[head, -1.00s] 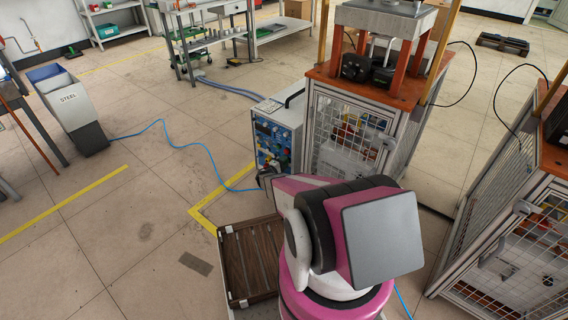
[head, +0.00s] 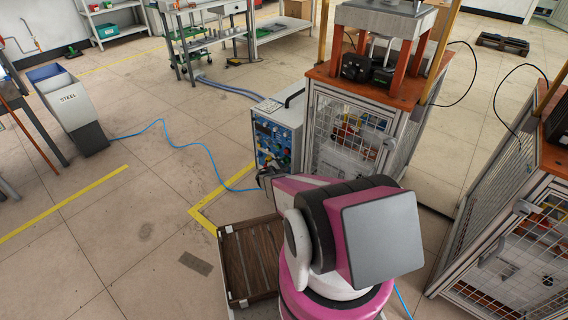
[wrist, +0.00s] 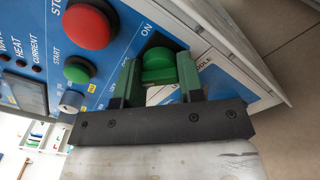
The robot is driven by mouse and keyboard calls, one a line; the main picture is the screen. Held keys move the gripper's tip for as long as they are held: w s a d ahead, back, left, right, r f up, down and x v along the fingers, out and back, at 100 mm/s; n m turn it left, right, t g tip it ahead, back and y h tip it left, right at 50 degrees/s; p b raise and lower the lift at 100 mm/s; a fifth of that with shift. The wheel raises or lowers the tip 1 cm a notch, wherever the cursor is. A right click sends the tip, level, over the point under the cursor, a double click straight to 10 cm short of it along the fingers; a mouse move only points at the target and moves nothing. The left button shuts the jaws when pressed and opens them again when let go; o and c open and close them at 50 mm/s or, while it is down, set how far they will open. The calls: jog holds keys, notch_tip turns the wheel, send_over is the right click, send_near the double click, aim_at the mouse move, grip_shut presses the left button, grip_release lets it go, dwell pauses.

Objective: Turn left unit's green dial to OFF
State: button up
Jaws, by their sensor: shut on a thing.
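The left unit is a box with a blue control panel (head: 272,145). In the wrist view its green dial (wrist: 158,58) sits on a black mount between my two green fingers. My gripper (wrist: 160,72) is shut on the dial, one finger on each side. An ON label (wrist: 148,28) stands just above the dial in the picture. The fingers cover part of the dial's surround, so I cannot tell its exact setting.
A large red stop button (wrist: 88,25) and a green start button (wrist: 79,70) lie left of the dial in the wrist view. A caged press (head: 345,135) stands right of the unit. A blue cable (head: 185,145) crosses the floor.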

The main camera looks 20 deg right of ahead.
dwell(0.4)
jog(key=o, duration=0.9)
jog(key=shift+a, duration=0.15)
